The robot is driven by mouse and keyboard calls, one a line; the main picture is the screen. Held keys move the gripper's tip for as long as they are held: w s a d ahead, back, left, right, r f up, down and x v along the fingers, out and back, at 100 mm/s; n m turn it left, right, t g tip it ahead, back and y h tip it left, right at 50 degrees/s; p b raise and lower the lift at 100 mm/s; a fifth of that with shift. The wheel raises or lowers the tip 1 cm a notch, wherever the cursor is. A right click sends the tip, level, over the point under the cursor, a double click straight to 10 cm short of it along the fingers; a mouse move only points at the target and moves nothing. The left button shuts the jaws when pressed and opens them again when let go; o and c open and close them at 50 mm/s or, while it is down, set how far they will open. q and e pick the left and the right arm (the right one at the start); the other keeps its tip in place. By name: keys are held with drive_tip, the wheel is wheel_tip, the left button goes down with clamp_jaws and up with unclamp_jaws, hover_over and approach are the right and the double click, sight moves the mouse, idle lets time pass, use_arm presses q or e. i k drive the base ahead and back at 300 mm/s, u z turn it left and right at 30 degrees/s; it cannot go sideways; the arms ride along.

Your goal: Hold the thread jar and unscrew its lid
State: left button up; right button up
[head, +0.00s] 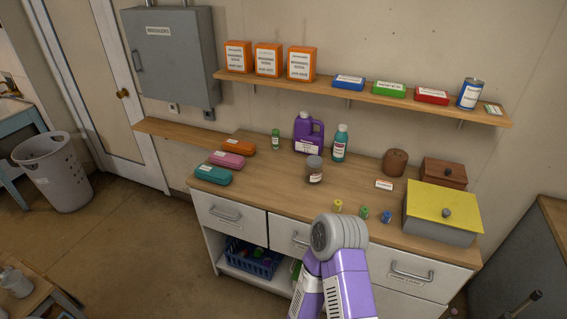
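A small jar (314,174) with a grey lid (314,161) stands upright on the wooden counter, near its middle. It has a white label too small to read and dark contents; I take it to be the thread jar. The lid sits on the jar. Nothing touches the jar. Neither of my grippers shows; only purple and grey links of my own arm rise from the bottom edge, in front of the counter.
The wooden counter (265,175) also carries a purple jug (308,134), a teal bottle (340,144), several small spools in front, including a yellow one (338,206), and a yellow-topped box (443,208) at right. Coloured cases (212,174) lie left. Counter around the jar is clear.

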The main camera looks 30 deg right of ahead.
sight(313, 175)
drive_tip(key=z, duration=0.3)
drive_tip(key=i, duration=0.95)
drive_tip(key=z, duration=0.55)
